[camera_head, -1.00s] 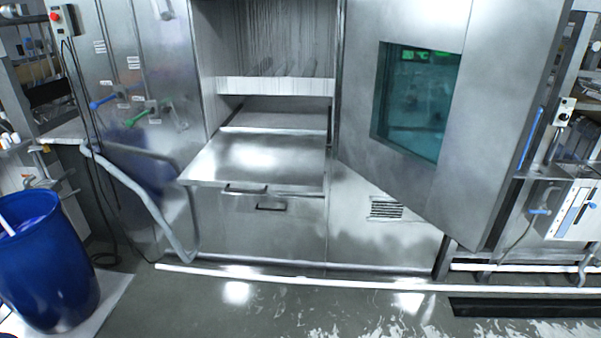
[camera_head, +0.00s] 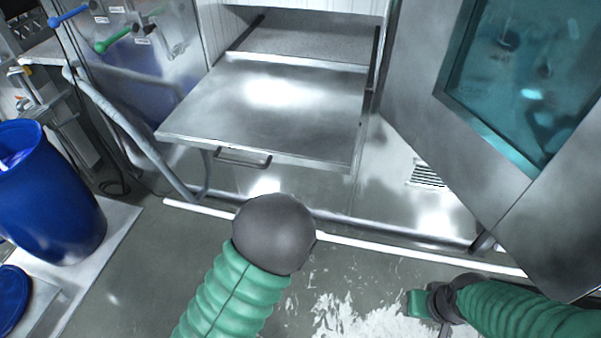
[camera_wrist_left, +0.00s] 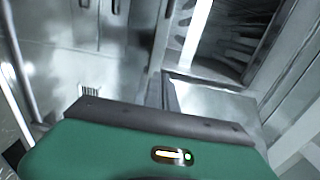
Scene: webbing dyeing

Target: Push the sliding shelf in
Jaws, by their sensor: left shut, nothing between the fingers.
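The sliding shelf (camera_head: 265,100) is a flat metal tray, pulled out of the steel cabinet and sticking out toward me. A dark bar handle (camera_head: 243,157) is under its front edge. My left arm rises from the bottom of the head view, and its dark rounded joint is below and in front of the shelf, with floor around it. My left gripper (camera_wrist_left: 160,122) shows as a dark edge above the green hand in the left wrist view, shut and empty. My right gripper (camera_head: 428,304) is low at the right above the floor; its fingers are unclear.
The open cabinet door (camera_head: 440,100) with a teal window stands to the right of the shelf. A bent grey pipe (camera_head: 125,125) and a blue barrel (camera_head: 45,195) are at the left. The wet floor (camera_head: 150,270) in front is partly clear.

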